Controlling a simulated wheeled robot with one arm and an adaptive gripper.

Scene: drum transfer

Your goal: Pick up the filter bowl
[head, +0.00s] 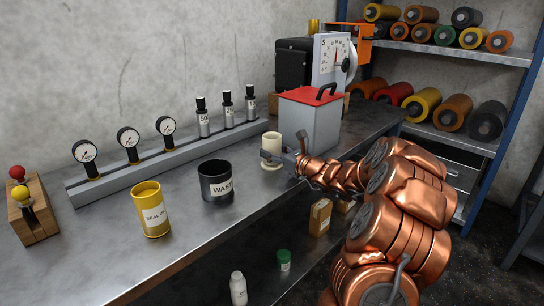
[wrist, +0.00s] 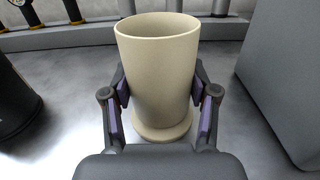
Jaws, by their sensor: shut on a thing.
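The filter bowl (head: 272,146) is a cream, cup-shaped vessel with an open top and a wider round foot. It is upright on the grey metal bench (head: 110,240), between the black waste bin and the grey box with the red lid. In the wrist view the filter bowl (wrist: 158,75) fills the middle. My gripper (wrist: 160,100) is shut on its sides, one padded finger left and one right. In the head view my gripper (head: 277,158) reaches it from the right. I cannot tell whether its foot touches the bench.
The black waste bin (head: 216,181) stands just left, and the red-lidded box (head: 310,118) close behind right. A yellow can (head: 151,210) stands further left. A rail (head: 150,163) with gauges and small bottles runs along the back. The front left bench is clear.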

